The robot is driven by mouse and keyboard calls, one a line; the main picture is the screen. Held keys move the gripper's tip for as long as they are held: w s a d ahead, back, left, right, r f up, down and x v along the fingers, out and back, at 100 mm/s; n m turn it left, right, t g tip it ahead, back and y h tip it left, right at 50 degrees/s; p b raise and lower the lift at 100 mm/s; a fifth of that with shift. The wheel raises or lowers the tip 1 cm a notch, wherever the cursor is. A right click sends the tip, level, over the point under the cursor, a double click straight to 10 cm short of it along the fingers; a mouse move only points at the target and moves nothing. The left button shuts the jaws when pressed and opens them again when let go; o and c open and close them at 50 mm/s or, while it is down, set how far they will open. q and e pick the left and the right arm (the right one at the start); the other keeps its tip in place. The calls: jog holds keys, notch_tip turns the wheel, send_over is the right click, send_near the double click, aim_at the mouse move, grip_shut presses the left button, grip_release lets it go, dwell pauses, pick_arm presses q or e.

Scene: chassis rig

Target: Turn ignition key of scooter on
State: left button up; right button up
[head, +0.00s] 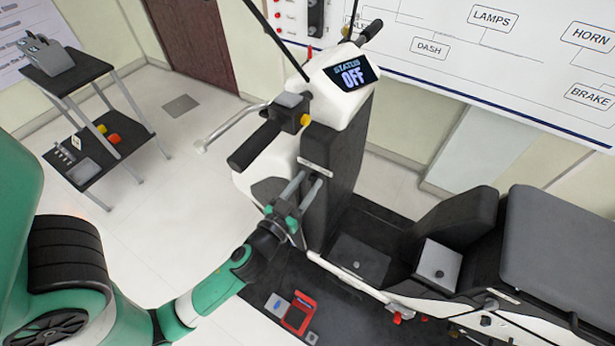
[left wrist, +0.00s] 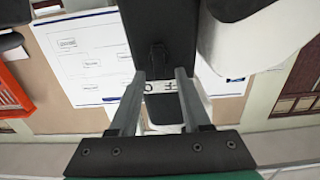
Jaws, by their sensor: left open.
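The scooter (head: 345,97) stands in the middle of the head view, and its screen (head: 353,74) reads "STATUS OFF". A pale label plate (head: 314,166) sits on its dark front column (head: 333,165). In the left wrist view the label plate (left wrist: 165,87) shows upside-down lettering, partly hidden by my fingers. A small dark part, probably the ignition key (left wrist: 158,56), stands out from the black panel beyond the plate. My left gripper (head: 309,181) is open and empty, just in front of the column. In the wrist view its fingertips (left wrist: 160,74) straddle the plate. My right gripper is not in view.
The handlebar grip (head: 255,146) and brake lever (head: 226,128) stick out above my left gripper. A red device (head: 299,312) lies on the dark base below. A two-shelf cart (head: 82,82) stands at the left. The floor between cart and scooter is clear.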

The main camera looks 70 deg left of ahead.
pick_arm(q)
jog(key=shift+w+a, duration=0.25)
jog(key=shift+w, duration=0.05)
grip_shut()
